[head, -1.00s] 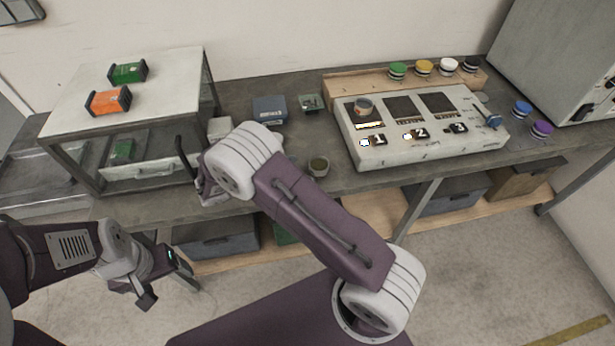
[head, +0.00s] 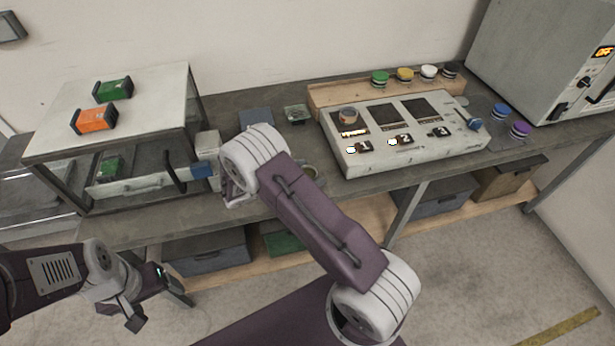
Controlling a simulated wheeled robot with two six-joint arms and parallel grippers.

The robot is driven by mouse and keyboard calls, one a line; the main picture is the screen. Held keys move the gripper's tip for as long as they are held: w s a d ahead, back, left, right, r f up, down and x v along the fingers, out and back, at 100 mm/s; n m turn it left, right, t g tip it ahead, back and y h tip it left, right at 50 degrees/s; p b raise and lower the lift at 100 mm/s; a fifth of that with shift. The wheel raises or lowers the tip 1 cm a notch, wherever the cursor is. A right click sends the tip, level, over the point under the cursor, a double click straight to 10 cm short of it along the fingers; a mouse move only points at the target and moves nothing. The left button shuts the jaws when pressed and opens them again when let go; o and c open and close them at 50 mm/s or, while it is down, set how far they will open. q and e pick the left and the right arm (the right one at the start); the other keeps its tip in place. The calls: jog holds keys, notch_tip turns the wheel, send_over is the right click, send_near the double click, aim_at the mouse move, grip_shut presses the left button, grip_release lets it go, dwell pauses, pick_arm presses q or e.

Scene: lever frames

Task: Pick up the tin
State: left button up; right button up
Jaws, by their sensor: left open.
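Another small round container (head: 311,172) stands on the bench in front of the panel, mostly hidden behind my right arm. I cannot tell which of the two is the task's tin. My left gripper (head: 150,303) is open and empty, low at the left, in front of the bench and away from both. My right gripper (head: 233,190) is over the bench's front, left of both, largely hidden by its own wrist; its jaws cannot be made out.
A glass-sided case (head: 120,135) with a black handle (head: 173,176) stands at the left, with green (head: 112,90) and orange (head: 94,119) boxes on top. Several coloured-lid jars (head: 405,75) line the panel's back. A large grey oven-like unit (head: 545,60) stands right. Bench (head: 400,178) front is narrow.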

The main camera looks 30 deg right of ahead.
aim_at(311, 175)
jog(key=c, duration=1.3)
jog(key=shift+r, duration=0.55)
jog(key=r, duration=0.2)
jog(key=d+r, duration=0.1)
jog(key=r, duration=0.1)
jog(key=shift+s+p, duration=0.3)
jog(key=shift+s, duration=0.05)
jog(key=s+d+r, duration=0.4)
jog(key=d, duration=0.1)
jog(key=s+d+r, duration=0.2)
jog(key=d, duration=0.1)
jog(key=shift+s, duration=0.35)
